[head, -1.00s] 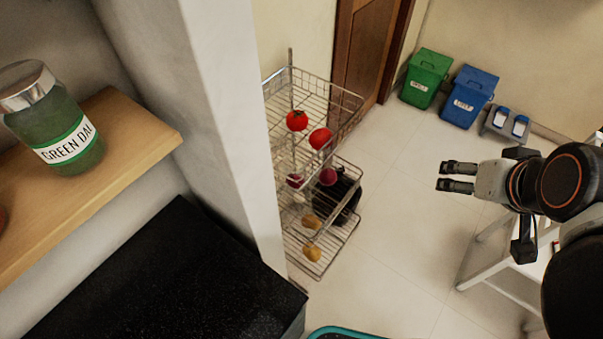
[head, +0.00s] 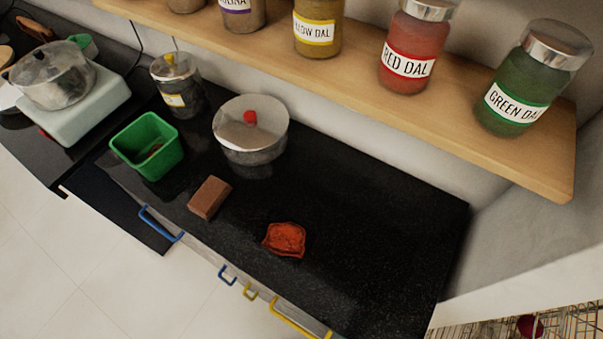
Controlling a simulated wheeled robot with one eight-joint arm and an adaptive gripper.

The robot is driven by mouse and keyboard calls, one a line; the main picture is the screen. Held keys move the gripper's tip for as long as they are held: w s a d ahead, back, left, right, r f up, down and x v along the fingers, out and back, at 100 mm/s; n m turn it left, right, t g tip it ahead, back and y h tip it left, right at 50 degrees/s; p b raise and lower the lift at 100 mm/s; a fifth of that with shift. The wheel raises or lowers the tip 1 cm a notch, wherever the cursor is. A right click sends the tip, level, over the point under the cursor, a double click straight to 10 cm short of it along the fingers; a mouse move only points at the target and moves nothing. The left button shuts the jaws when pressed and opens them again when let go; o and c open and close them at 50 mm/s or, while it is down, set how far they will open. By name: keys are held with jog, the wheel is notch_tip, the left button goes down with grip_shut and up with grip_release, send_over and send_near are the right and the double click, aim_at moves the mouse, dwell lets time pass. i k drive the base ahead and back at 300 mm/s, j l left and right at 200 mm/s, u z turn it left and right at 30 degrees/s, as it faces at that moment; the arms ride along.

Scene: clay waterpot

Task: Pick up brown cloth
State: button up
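A reddish-brown, crumpled-looking piece (head: 284,240) lies flat on the black counter (head: 370,235), near its front edge; it may be the brown cloth, but its material is not clear. A brown rectangular block (head: 209,198) lies to its left on the same counter, apart from it. My gripper is not in view now, so its present state is hidden.
A green bin (head: 147,146), a lidded steel pot (head: 250,130) and a jar (head: 177,85) stand behind the block. A stove (head: 75,110) holds a pot at the left. A wooden shelf (head: 350,80) with dal jars overhangs the counter's back. The counter's right side is clear.

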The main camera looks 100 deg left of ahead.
aim_at(206, 201)
jog(key=u, duration=4)
